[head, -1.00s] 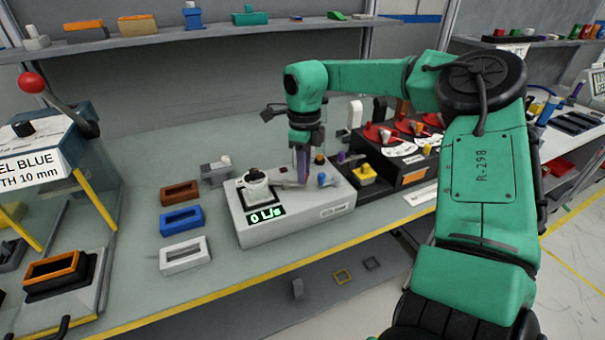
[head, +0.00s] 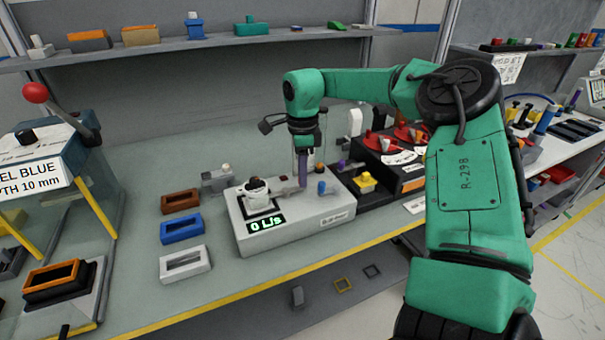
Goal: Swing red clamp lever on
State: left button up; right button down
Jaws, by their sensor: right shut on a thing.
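A grey test box (head: 300,226) with a green "0 L/s" display stands on the bench. A white part (head: 261,204) with a dark top sits on its left half. My right gripper (head: 301,184) points down over the middle of the box, beside this part. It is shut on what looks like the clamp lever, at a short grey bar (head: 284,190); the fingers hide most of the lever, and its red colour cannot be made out. A blue knob (head: 321,188) stands just right of the fingers. My left gripper is out of view.
Brown, blue (head: 182,229) and white (head: 185,263) frames lie left of the box. A black unit with red dials (head: 380,143) and a yellow button (head: 365,181) stand to the right. A press with a red ball lever (head: 36,93) stands at far left.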

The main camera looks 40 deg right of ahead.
jog(key=shift+r, duration=0.1)
jog(key=c, duration=0.7)
grip_release()
jog(key=shift+c, duration=0.2)
notch_tip(320, 180, up, 14)
jog(key=shift+r, duration=0.25)
